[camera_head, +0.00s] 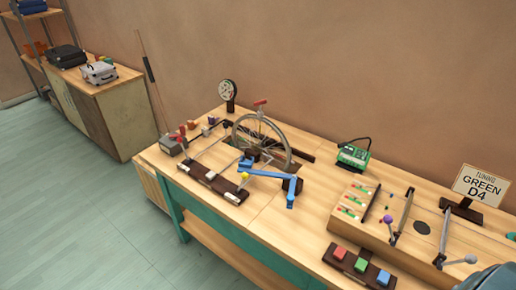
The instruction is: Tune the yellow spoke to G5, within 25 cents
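A spoked wheel (262,138) stands upright in a stand on the workbench, with a red saddle-shaped piece (260,103) above it. Individual spoke colours are too small to tell. A blue jointed bar (270,175) lies in front of the wheel. A green box with a small display (353,155) stands right of the wheel; its reading is not legible. A sign (481,186) reads "TUNING GREEN D4", not yellow or G5. Neither gripper can be made out.
A dark block with red, green and blue buttons (361,265) sits at the front edge. A round dial (228,90) stands behind. Bare bench top (310,215) lies between wheel and buttons.

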